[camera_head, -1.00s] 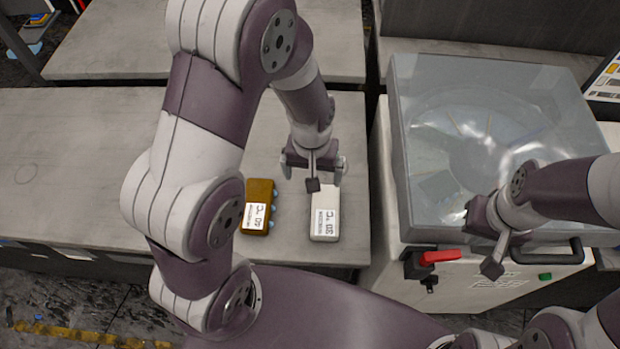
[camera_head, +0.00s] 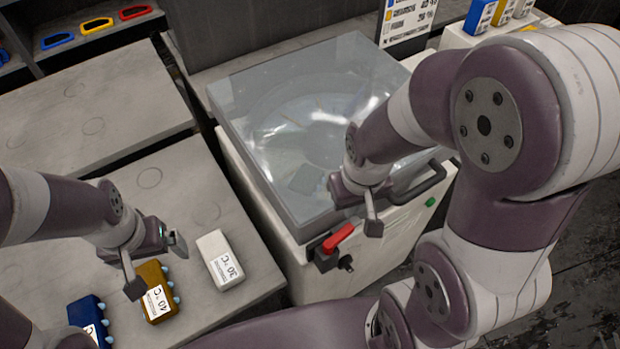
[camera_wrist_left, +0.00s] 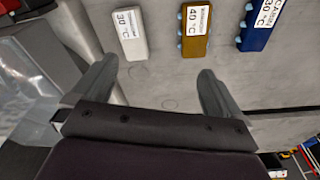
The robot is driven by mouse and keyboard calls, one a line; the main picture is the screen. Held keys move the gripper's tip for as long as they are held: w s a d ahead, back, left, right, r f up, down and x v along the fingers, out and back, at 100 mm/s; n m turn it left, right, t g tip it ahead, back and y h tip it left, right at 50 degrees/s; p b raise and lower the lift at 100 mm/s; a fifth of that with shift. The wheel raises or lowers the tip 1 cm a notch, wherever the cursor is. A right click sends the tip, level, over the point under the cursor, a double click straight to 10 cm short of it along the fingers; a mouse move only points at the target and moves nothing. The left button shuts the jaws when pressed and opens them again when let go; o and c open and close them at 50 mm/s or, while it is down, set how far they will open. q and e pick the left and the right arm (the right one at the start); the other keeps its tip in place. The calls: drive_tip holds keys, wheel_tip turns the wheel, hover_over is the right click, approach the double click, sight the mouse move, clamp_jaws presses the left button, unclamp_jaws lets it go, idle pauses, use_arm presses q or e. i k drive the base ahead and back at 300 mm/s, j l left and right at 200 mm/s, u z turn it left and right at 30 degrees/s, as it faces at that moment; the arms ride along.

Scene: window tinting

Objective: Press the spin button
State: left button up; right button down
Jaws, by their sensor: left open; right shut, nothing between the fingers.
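A red lever (camera_head: 338,238) on a black switch is on the same front, further left. My right gripper (camera_head: 358,207) is shut and empty, over the front edge of the machine's clear lid (camera_head: 268,100), between lever and handle and left of the green button. My left gripper (camera_head: 155,264) is open and empty above the table near the brown box; its spread fingers show in the left wrist view (camera_wrist_left: 157,90).
A white box (camera_head: 219,260) marked 30 °C, a brown box (camera_head: 160,293) marked 40 °C and a blue box (camera_head: 88,318) lie on the grey table (camera_head: 190,175). The black handle (camera_head: 425,183) juts from the machine front. Blue and yellow packs stand at the back right.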

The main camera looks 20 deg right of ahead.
sight(432, 200)
drive_tip(key=z, duration=1.75)
